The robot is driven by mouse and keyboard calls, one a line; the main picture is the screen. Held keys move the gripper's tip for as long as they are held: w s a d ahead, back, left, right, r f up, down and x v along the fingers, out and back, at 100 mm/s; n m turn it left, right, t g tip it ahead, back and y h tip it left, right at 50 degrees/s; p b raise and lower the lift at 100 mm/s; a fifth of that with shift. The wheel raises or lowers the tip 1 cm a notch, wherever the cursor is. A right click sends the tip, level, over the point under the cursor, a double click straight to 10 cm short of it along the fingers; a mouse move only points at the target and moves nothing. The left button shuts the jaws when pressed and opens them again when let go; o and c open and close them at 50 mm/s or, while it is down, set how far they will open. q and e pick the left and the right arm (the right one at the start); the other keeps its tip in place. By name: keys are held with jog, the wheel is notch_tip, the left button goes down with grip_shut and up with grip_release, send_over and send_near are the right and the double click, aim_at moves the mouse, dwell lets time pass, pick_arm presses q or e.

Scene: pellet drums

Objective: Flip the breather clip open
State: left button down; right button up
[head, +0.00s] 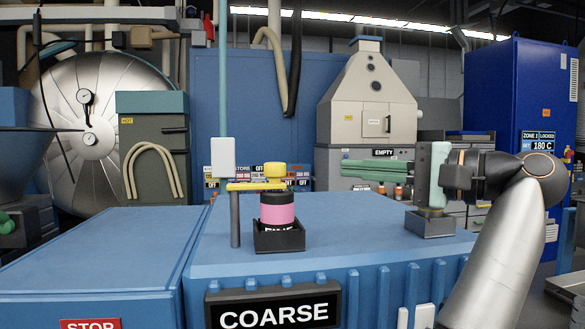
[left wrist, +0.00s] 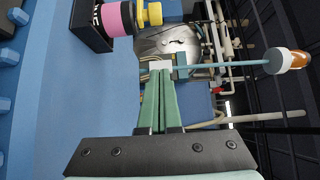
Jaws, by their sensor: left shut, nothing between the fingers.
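A pink and black canister (head: 277,212) stands upright in a dark square holder (head: 279,238) on the blue lid. A yellow cap (head: 275,171) sits on top of it. A flat yellow bar (head: 245,187) runs from a grey post (head: 235,220) to the cap; I cannot tell whether this is the breather clip. My left gripper (head: 345,168) is shut and empty, its green fingers pointing left, apart from the canister and to its right. In the left wrist view the shut fingertips (left wrist: 160,76) are clear of the canister (left wrist: 118,18). My right gripper is not in view.
A dark grey block (head: 430,226) stands on the lid below my left gripper. A white block (head: 222,156) at the lower end of a thin blue pole (head: 223,70) shows behind the post. The lid (head: 340,235) is clear between canister and grey block. A "COARSE" sign (head: 273,312) is in front.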

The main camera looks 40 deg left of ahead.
pick_arm(q)
jog(key=s+a, duration=0.1)
jog(key=a, duration=0.2)
jog(key=s+a, duration=0.1)
jog(key=a, duration=0.1)
jog(key=s+a, duration=0.1)
jog(key=a, duration=0.2)
jog(key=shift+s+a+b, duration=0.35)
jog(key=shift+s+b, duration=0.05)
jog(key=shift+s+d, duration=0.2)
jog(key=shift+s, duration=0.3)
